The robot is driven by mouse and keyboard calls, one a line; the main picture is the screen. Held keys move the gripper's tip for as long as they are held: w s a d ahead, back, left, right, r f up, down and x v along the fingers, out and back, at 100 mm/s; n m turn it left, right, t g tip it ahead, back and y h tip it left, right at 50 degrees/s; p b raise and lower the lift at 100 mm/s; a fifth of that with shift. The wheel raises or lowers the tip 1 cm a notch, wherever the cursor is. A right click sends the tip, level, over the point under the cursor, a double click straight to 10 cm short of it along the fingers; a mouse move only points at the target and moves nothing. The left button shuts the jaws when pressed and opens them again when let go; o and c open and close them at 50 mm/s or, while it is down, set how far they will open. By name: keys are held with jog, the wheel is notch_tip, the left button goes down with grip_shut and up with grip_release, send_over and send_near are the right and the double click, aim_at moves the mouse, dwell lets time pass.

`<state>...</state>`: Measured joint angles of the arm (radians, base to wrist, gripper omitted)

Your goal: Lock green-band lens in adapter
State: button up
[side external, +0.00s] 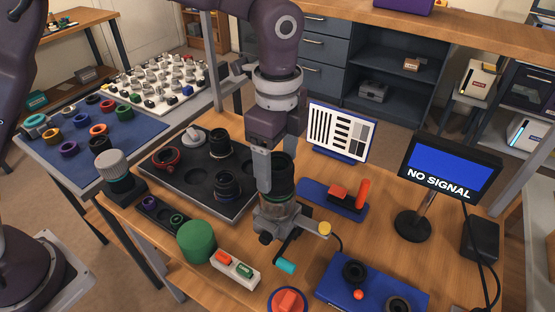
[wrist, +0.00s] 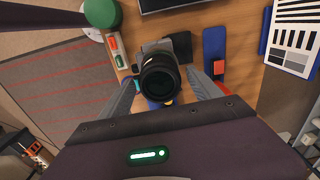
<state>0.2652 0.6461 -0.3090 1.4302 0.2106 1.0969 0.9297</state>
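The green-band lens (side external: 283,181), a dark cylinder with a green ring low on its body, stands upright on the metal adapter fixture (side external: 279,223). In the wrist view the lens (wrist: 160,84) is seen from above, with its round dark front glass facing my camera. My gripper (side external: 276,180) points down with one finger on each side of the lens. In the wrist view my gripper's fingers (wrist: 162,80) flank the lens with narrow gaps, so it looks open around it.
A lever with a teal tip (side external: 285,267) and a yellow knob (side external: 324,228) stick out from the fixture. A dark tray (side external: 190,201) with lens parts lies left, a green cylinder (side external: 196,241) in front. A test chart (side external: 341,132) and a "NO SIGNAL" monitor (side external: 450,168) stand right.

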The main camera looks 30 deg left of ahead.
notch_tip(320, 180, up, 6)
jog(key=shift+r, duration=0.55)
jog(key=shift+s+a+r, duration=0.1)
jog(key=shift+r, duration=0.05)
jog(key=s+a+r+n+t, duration=0.3)
jog(key=s+a+r+n, duration=0.55)
jog(key=s+a, duration=0.4)
jog(key=s+a+f+n+t, duration=0.1)
jog(key=s+a+f+n, duration=0.1)
jog(key=s+n, duration=0.2)
jog(key=s+a+f+n+t, duration=0.1)
jog(key=s+a+f+n, duration=0.2)
jog(key=s+n, duration=0.2)
jog(key=shift+s+a+t, duration=0.3)
jog(key=shift+s+a, duration=0.05)
jog(key=shift+s, duration=0.35)
